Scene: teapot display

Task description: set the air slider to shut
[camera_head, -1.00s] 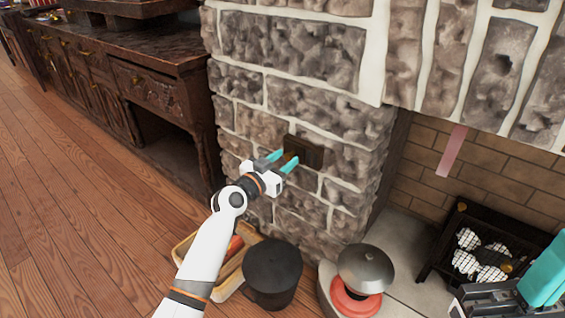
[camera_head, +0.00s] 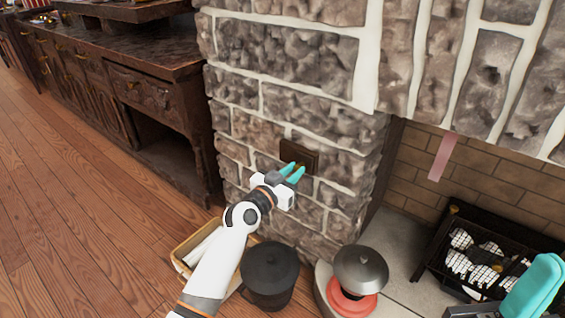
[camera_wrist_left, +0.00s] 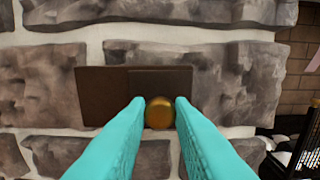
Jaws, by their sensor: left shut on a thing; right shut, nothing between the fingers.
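The air slider is a dark brown plate (camera_head: 308,160) on the stone pillar, also in the left wrist view (camera_wrist_left: 100,95). There, its raised panel (camera_wrist_left: 160,82) covers the right part of the plate. A round brass knob (camera_wrist_left: 159,112) sits at the panel's lower middle. My left gripper (camera_head: 295,170) is shut on this knob, with its teal fingers on either side of it in the left wrist view (camera_wrist_left: 159,108). My right gripper (camera_head: 537,285) is at the lower right of the head view, shut and empty, partly cut off.
A black pot (camera_head: 269,275) and a grey-lidded red pot (camera_head: 361,268) stand below the pillar. A wooden tray (camera_head: 181,258) lies behind my left arm. A fire grate (camera_head: 480,258) is at right. A pink strip (camera_head: 441,157) hangs in the fireplace. A dark cabinet (camera_head: 150,95) stands at left.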

